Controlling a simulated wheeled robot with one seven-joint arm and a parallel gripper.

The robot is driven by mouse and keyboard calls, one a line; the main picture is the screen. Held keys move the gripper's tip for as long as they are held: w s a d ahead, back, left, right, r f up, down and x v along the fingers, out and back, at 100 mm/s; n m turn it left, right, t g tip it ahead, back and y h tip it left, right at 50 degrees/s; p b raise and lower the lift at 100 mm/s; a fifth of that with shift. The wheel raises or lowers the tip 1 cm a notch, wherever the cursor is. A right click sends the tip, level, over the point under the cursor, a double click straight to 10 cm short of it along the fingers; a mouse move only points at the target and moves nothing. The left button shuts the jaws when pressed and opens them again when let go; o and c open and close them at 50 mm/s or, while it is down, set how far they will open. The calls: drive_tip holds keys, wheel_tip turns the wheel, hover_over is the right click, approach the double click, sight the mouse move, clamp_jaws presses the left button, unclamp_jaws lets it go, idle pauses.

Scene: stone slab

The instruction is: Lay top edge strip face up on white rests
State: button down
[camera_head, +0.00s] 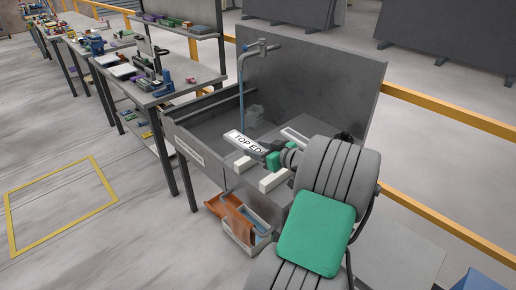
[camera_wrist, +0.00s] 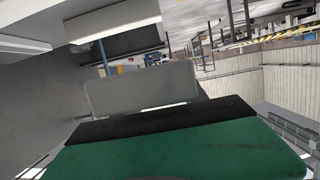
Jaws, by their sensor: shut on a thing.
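The top edge strip (camera_head: 245,141) is a pale bar with its "TOP ED" lettering facing up in the head view. My gripper (camera_head: 269,155), green and dark, is shut on its right end, which hides the rest of the lettering. The strip is held over the sink-like bench, and I cannot tell whether it touches anything below. Two white rests show beneath and beside it: a left one (camera_head: 243,164) and a right one (camera_head: 273,181). In the wrist view a grey plate, probably the strip (camera_wrist: 140,88), sticks out beyond my green and black gripper.
The grey bench (camera_head: 205,116) has a tall back panel (camera_head: 330,85) and a blue upright pipe with a tap (camera_head: 241,85). Another pale bar (camera_head: 294,135) lies behind my gripper. Worktables with tools (camera_head: 150,85) are at left.

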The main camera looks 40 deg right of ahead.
drive_tip(key=shift+b, duration=0.55)
wheel_tip(320, 180, down, 9)
drive_tip(key=b, duration=0.8)
drive_tip(key=shift+r, duration=0.2)
drive_tip(key=shift+r, duration=0.1)
drive_tip(key=c, duration=1)
unclamp_jaws()
drive_tip(key=o, duration=0.4)
drive_tip(key=shift+a, duration=0.1)
drive_tip(key=shift+o, duration=0.2)
drive_tip(key=shift+s, duration=0.1)
